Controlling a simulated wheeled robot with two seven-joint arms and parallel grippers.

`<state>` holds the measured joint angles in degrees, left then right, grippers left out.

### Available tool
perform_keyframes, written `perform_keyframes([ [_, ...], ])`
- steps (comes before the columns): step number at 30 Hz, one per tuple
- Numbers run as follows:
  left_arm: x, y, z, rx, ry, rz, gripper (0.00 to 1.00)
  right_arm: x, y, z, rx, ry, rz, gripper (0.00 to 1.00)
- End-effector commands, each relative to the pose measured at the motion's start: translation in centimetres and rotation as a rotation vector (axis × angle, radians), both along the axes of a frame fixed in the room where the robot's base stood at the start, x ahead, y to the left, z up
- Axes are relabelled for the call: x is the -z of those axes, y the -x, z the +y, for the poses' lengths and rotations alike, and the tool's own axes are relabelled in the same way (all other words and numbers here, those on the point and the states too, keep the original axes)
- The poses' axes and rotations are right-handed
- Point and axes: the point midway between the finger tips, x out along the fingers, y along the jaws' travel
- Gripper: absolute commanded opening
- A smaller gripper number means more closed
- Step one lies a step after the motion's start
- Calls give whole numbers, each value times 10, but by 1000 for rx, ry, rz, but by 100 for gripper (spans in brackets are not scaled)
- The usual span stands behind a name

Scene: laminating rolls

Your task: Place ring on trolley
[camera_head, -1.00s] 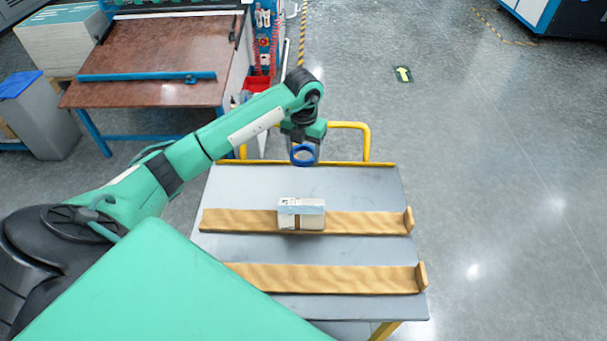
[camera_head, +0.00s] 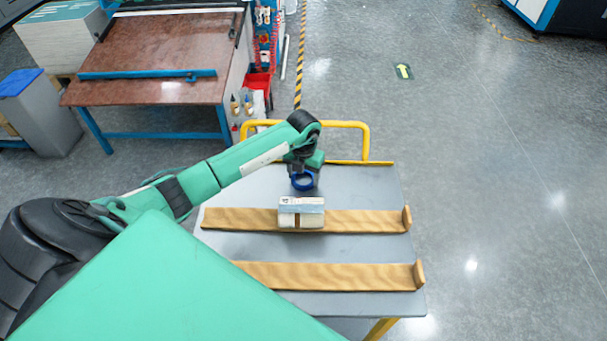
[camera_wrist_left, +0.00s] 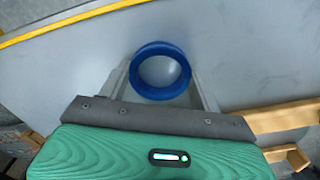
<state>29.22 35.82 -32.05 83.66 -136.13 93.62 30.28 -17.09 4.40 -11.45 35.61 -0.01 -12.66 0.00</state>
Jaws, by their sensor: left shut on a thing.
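A blue ring (camera_head: 302,182) is held in my left gripper (camera_head: 302,174), which is shut on it. The ring also shows in the left wrist view (camera_wrist_left: 160,48), between the two grey fingers, with grey surface seen through its hole. The trolley (camera_head: 365,185) has a grey top and a yellow rail at its far side. The ring is over the far part of the trolley top, behind the white box. I cannot tell whether it touches the top. My right gripper is not in view.
A white box (camera_head: 301,213) sits on the farther of two brown wooden strips (camera_head: 365,221) across the trolley. The nearer strip (camera_head: 340,276) is bare. The yellow rail (camera_head: 345,125) rises behind the ring. The far right of the trolley top is clear.

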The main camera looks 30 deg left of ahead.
Motion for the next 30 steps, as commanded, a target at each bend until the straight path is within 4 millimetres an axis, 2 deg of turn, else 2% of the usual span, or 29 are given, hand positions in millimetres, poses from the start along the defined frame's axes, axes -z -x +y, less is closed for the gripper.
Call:
perform_keyframes([
  [3,4,0,0,0,0,0,40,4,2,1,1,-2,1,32],
  [4,4,0,0,0,0,0,66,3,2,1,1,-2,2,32],
  [7,3,0,0,0,0,0,86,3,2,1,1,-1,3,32],
  [15,2,0,0,0,0,0,86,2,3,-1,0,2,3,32],
  [20,-7,-1,0,0,0,-2,86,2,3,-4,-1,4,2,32],
  [23,-23,-1,1,1,-2,-4,86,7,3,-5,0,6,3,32],
  [30,-76,-1,1,1,-3,-5,86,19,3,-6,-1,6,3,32],
])
